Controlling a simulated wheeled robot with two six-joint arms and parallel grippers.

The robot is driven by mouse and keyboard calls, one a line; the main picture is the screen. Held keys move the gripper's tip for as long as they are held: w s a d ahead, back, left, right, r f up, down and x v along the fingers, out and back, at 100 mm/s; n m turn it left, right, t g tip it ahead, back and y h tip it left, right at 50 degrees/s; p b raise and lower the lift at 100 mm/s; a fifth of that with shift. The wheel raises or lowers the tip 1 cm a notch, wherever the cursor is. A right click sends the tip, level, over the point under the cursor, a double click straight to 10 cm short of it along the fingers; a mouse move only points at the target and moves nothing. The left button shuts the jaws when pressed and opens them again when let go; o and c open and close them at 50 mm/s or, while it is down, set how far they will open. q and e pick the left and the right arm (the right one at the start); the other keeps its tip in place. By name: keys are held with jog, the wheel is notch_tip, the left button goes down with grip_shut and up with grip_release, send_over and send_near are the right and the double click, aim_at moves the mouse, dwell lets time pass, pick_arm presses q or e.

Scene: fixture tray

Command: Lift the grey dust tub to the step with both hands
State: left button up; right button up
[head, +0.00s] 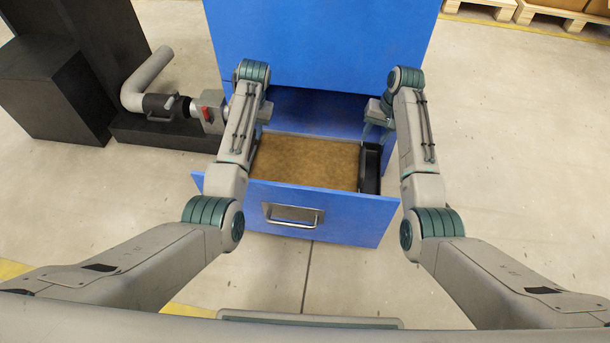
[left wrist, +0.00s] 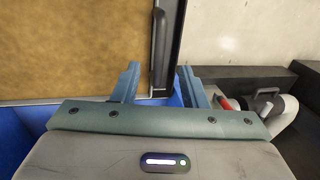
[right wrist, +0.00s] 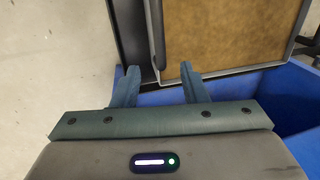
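The grey dust tub (head: 371,165) sits in the pulled-out blue drawer (head: 340,222), filled with brown dust (head: 305,162). It has dark side walls with a black bar handle on each side. In the left wrist view, my left gripper (left wrist: 158,68) is open, its fingers on either side of the line of one handle (left wrist: 158,45). In the right wrist view, my right gripper (right wrist: 157,68) is open, its fingers straddling the line of the other handle (right wrist: 158,35). I cannot tell whether either gripper touches the tub. In the head view, my left forearm hides the tub's left side.
The blue cabinet (head: 320,45) rises behind the drawer. To the left are a grey pipe with a red-marked valve (head: 210,112) and a black stepped block (head: 55,95). Pallets (head: 540,14) stand far at the back right. The floor at right is clear.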

aim_at(363, 154)
pick_arm(q)
jog(key=f, duration=0.3)
jog(key=a+f, duration=0.1)
jog(key=f, duration=0.3)
jog(key=a+f, duration=0.1)
jog(key=f, duration=0.2)
jog(key=shift+w+f, duration=0.15)
jog(key=shift+f, duration=0.2)
pick_arm(e)
jog(key=f, duration=0.3)
jog(key=a+f, duration=0.1)
jog(key=f, duration=0.3)
jog(key=a+f, duration=0.1)
jog(key=f, duration=0.2)
jog(key=shift+w+f, duration=0.15)
jog(key=shift+f, duration=0.2)
pick_arm(q)
grip_shut()
pick_arm(e)
grip_shut()
pick_arm(q)
jog(key=shift+w+r, duration=0.15)
jog(key=shift+r, duration=0.05)
pick_arm(e)
jog(key=shift+w+r, duration=0.15)
jog(key=shift+r, duration=0.1)
